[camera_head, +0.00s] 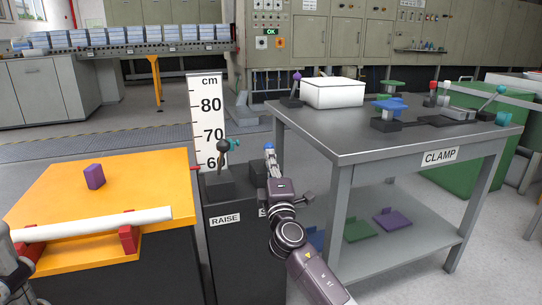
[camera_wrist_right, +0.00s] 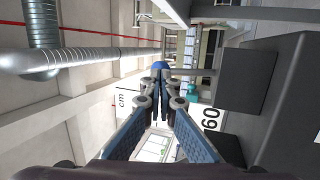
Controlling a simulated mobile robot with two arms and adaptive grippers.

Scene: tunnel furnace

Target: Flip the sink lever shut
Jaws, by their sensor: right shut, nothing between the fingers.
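A dark pedestal (camera_head: 238,250) bears a RAISE label and a second label starting with S, mostly hidden by my right arm. A blue knob (camera_head: 268,147) shows above the S side, at the tips of my right gripper (camera_head: 270,158). In the right wrist view the blue knob (camera_wrist_right: 160,65) is just beyond the fingertips (camera_wrist_right: 161,80), which are closed together with nothing between them. I cannot tell whether they touch the knob. On the RAISE side stand a dark ball knob (camera_head: 222,146) and a teal piece (camera_head: 234,144).
A height scale (camera_head: 207,120) stands behind the pedestal. A yellow-topped table (camera_head: 60,205) with a purple block (camera_head: 94,177) and a white bar (camera_head: 90,224) is on the left. A grey CLAMP table (camera_head: 350,145) with a white box (camera_head: 333,93) is close on the right.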

